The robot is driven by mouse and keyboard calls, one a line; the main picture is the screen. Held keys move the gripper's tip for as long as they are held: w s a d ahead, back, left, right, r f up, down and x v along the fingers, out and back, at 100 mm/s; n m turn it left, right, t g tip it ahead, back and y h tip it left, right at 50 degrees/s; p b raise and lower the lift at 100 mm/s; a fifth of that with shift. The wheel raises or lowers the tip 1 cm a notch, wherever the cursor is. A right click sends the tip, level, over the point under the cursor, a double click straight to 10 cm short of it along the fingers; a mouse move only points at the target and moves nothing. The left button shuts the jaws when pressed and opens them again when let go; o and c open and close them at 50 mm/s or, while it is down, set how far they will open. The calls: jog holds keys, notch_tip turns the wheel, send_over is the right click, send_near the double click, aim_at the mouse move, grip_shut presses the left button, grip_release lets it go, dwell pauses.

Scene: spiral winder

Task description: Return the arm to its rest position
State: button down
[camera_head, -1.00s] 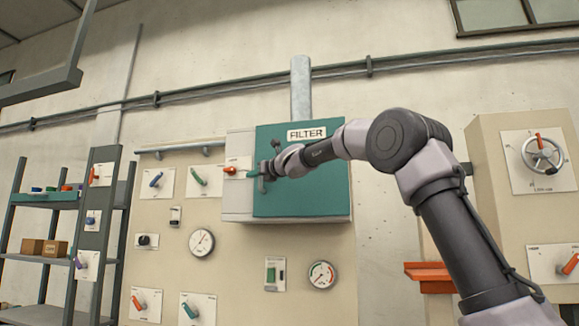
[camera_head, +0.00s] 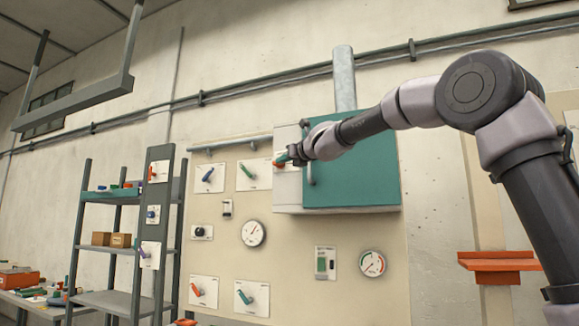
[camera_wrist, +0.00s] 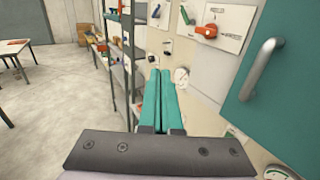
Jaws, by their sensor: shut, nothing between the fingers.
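My gripper (camera_head: 283,159) is in front of the grey side panel (camera_head: 290,195) of the teal filter cabinet (camera_head: 350,175). In the wrist view its two teal fingers (camera_wrist: 160,76) lie side by side, shut and empty. My arm stretches across the cabinet front and hides its label. An orange-red lever on a white plate (camera_wrist: 225,38) shows in the wrist view to the right of the fingers, apart from them. In the head view the gripper overlaps this lever. The cabinet door's bar handle (camera_wrist: 262,68) is farther right.
A beige panel with levers and gauges (camera_head: 225,270) stands below and left of the cabinet. A shelf rack (camera_head: 105,298) stands left. An orange ledge (camera_head: 497,262) is at right. In the wrist view, open floor (camera_wrist: 60,100) lies left.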

jog(key=s+d+f+n+g+h, duration=0.7)
jog(key=s+d+f+n, duration=1.7)
jog(key=s+d+f, duration=0.9)
jog(key=s+d+h, duration=0.2)
jog(key=shift+d, duration=0.35)
jog(key=shift+f, duration=0.1)
